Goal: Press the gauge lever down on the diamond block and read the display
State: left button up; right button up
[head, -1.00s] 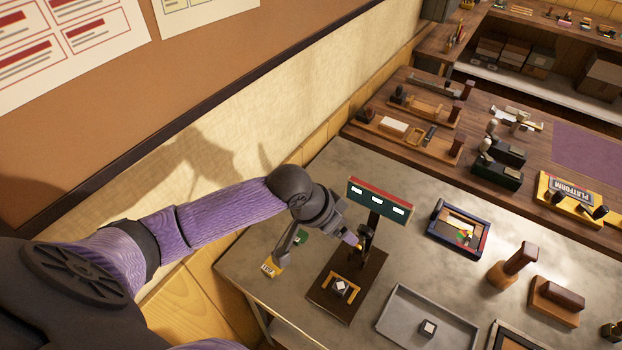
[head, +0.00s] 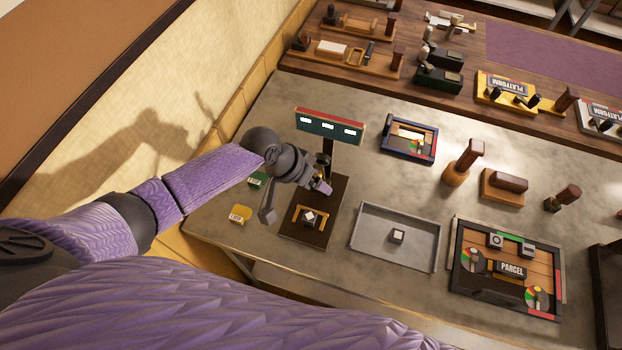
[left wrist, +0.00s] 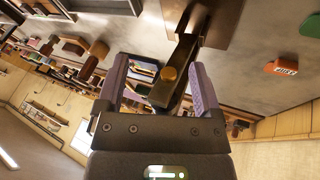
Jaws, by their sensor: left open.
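The gauge press stands on a dark brown base (head: 330,190) in the head view, with a green, red-topped display (head: 330,125) on a post. The display has three small white readouts, too small to read. The pale diamond block (head: 309,217) sits in a wooden cradle on the base. My left gripper (head: 322,187) is beside the post, above the base behind the block. Contact cannot be told. My right gripper is not in view.
Stamps and a parcel board (head: 512,269) stand further right. Bare tabletop lies behind the press.

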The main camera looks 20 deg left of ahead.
pick_arm(q)
jog(key=shift+c, duration=0.4)
jog(key=shift+c, duration=1)
grip_shut()
jog(key=shift+o, duration=1.4)
grip_release()
jog(key=shift+r, duration=0.15)
